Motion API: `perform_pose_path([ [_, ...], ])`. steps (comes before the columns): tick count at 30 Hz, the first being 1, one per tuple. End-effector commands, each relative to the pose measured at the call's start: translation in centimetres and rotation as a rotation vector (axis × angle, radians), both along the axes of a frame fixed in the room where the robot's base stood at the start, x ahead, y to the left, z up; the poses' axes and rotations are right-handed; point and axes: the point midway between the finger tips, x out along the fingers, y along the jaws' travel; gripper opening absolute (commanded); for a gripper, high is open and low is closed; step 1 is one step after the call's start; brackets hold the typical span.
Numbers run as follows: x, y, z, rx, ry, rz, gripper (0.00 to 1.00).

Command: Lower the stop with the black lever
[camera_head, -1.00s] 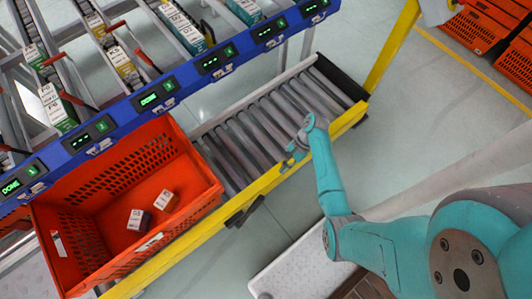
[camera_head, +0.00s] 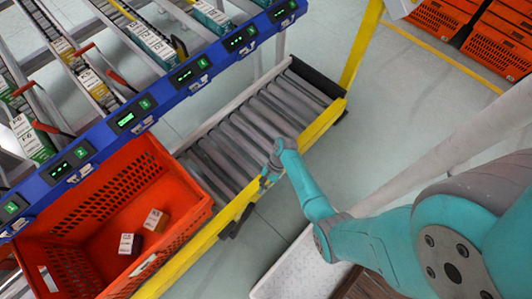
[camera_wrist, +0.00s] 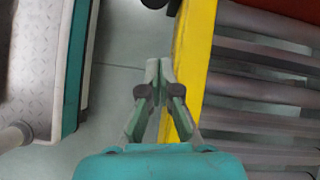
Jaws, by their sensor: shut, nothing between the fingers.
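The black lever (camera_head: 240,220) sticks out from the outer side of the yellow rail (camera_head: 200,243), beside the orange tote. In the wrist view, a dark piece (camera_wrist: 154,3) at the top edge beside the yellow rail (camera_wrist: 190,70) may be part of it. My gripper (camera_head: 267,181) is by the yellow rail, up and right of the lever and apart from it. In the wrist view my gripper (camera_wrist: 160,68) is shut and empty, its tips close to the rail's edge. I cannot clearly make out the stop.
The orange tote (camera_head: 190,190) holds two small boxes (camera_head: 156,220) at the rollers' left end. The grey rollers (camera_head: 250,125) right of it are empty. A blue rail with displays (camera_head: 125,120) runs behind. A white platform (camera_head: 300,265) stands at the lower right, with open floor between.

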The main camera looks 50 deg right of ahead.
Motion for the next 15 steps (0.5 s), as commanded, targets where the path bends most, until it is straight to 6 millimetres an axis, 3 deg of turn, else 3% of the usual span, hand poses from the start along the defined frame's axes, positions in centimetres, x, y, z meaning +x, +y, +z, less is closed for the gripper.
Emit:
perform_pose_path([
  [9, -0.6, 2.9, 0.6, 0.0, 0.0, 0.002, 0.0],
  [15, -0.8, 3.9, 1.1, 0.0, -0.001, 0.001, 0.0],
])
